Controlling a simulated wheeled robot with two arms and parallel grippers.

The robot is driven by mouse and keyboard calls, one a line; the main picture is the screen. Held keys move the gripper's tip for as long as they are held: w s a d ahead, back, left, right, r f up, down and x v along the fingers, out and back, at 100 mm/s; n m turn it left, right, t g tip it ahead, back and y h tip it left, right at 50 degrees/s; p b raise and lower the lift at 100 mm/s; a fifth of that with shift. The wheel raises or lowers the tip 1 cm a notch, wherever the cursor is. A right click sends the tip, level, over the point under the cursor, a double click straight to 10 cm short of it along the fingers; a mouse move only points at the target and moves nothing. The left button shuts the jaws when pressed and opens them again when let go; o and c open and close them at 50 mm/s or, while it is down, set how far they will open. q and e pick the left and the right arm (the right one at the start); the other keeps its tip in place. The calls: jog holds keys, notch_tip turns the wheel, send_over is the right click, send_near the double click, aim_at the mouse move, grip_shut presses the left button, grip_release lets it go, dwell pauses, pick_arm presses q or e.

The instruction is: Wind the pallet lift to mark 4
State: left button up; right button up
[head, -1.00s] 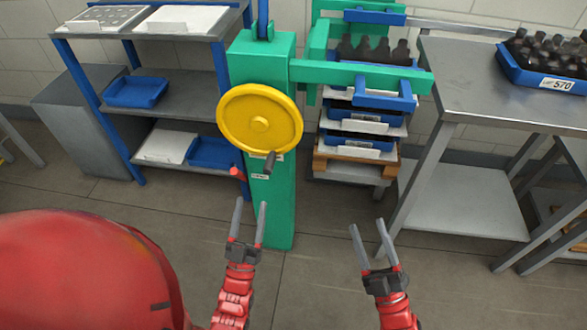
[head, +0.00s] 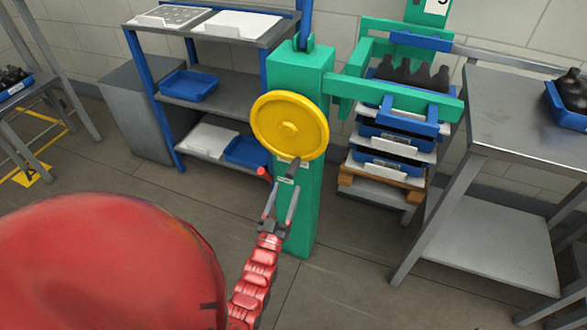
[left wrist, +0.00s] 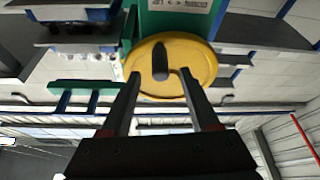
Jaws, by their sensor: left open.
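The green pallet lift (head: 300,218) stands in the middle of the head view, with a yellow handwheel (head: 289,126) on its front. A dark crank handle (head: 292,170) sticks out at the wheel's lower edge. The lift's green arms reach right around a stack of blue trays (head: 392,143) on a wooden pallet (head: 382,183). My left gripper (head: 280,204) is open and empty, just below the handle and apart from it. In the left wrist view the wheel (left wrist: 205,68) and handle (left wrist: 160,60) appear ahead, between the open fingers. My right gripper is out of the head view.
A shelf unit (head: 205,98) with blue trays and white sheets stands left of the lift. A steel table (head: 525,105) with a blue crate of bottles (head: 568,105) stands at the right. Open floor lies in front.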

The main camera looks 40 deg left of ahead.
aim_at(293, 169)
pick_arm(q)
jog(key=x, duration=0.7)
jog(key=shift+w+a+r, duration=0.1)
jog(key=shift+w+r, duration=0.05)
jog(key=shift+w, duration=0.15)
grip_shut()
dwell(1.0)
